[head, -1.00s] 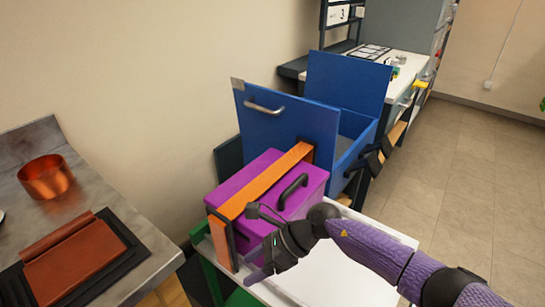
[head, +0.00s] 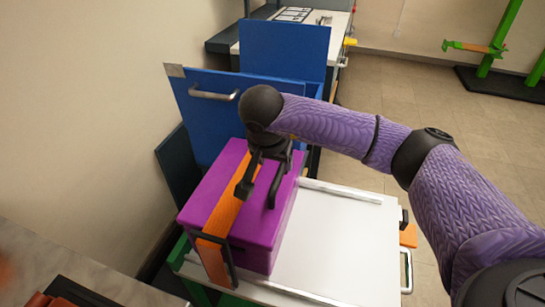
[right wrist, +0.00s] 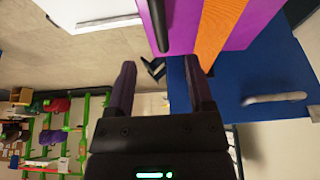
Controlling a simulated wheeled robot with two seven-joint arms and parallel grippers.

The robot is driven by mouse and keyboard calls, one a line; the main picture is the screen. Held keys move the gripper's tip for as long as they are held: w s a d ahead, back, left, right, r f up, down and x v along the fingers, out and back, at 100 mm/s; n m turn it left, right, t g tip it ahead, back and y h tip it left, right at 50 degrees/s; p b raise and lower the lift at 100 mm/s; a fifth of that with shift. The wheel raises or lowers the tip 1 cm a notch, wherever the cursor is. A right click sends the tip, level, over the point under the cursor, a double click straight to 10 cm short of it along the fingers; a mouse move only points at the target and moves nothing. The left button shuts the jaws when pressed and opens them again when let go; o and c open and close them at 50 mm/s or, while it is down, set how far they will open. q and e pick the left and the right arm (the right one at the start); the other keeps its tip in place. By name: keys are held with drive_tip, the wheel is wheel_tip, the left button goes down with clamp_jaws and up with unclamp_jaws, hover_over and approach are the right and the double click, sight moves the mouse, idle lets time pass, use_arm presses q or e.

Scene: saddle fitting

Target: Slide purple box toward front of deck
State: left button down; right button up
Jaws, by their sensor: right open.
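The purple box (head: 262,228) with a black top handle (head: 277,186) and an orange strap (head: 224,213) sits at the left end of the white deck (head: 340,245). In the head view my right gripper (head: 260,182) points down over the box top, close to the strap and handle. In the right wrist view my right gripper (right wrist: 160,75) is open, its two fingers apart with nothing between them. The purple box (right wrist: 183,28), strap (right wrist: 217,28) and handle (right wrist: 158,22) show beyond the fingertips. Whether a finger touches the box is unclear. My left gripper is out of view.
A blue box with an upright panel and metal handle (head: 213,95) stands just behind the purple box. Metal rails (head: 340,191) edge the deck. The deck right of the box is clear. A workbench (head: 60,255) lies at lower left.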

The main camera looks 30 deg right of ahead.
sight(278, 176)
drive_tip(key=b+x, duration=0.3)
drive_tip(key=x, duration=0.5)
drive_tip(key=shift+f+b, duration=0.35)
drive_tip(key=shift+f, duration=0.1)
drive_tip(key=shift+w+d+f, duration=0.15)
drive_tip(key=shift+f, duration=0.1)
clamp_jaws()
